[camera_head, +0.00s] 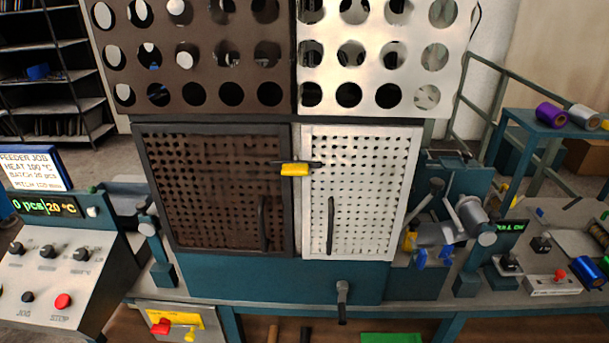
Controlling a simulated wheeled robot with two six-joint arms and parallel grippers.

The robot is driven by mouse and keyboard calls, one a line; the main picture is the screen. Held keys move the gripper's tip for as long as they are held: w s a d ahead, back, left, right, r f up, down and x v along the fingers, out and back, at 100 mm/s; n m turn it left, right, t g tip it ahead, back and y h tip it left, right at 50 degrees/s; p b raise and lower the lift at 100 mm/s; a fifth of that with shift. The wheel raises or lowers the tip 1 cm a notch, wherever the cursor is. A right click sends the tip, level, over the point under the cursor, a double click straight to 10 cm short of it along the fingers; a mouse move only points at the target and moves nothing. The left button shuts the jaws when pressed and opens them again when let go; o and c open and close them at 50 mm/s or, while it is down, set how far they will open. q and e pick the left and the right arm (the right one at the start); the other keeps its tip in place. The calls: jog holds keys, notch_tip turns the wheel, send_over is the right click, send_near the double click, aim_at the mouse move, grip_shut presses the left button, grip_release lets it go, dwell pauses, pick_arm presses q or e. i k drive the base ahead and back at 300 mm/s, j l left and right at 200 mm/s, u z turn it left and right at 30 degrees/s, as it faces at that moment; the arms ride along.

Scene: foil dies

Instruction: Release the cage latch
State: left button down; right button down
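The cage has two perforated doors side by side: a dark brown left door (205,190) and a white right door (360,195). Each has a dark vertical handle, the left handle (263,222) and the right handle (330,226). The cage latch (295,169) is a yellow piece on a dark bar that lies level across the seam near the top of the doors. Both doors look closed. Neither of my grippers shows in the head view.
A control panel (50,275) with knobs and a red button stands at the left. Rollers and clamps (470,222) stand right of the cage. A blue stand (545,125) holds foil rolls. A shelf is behind left.

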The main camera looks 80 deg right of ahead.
aim_at(296, 166)
jog(key=z, duration=2.95)
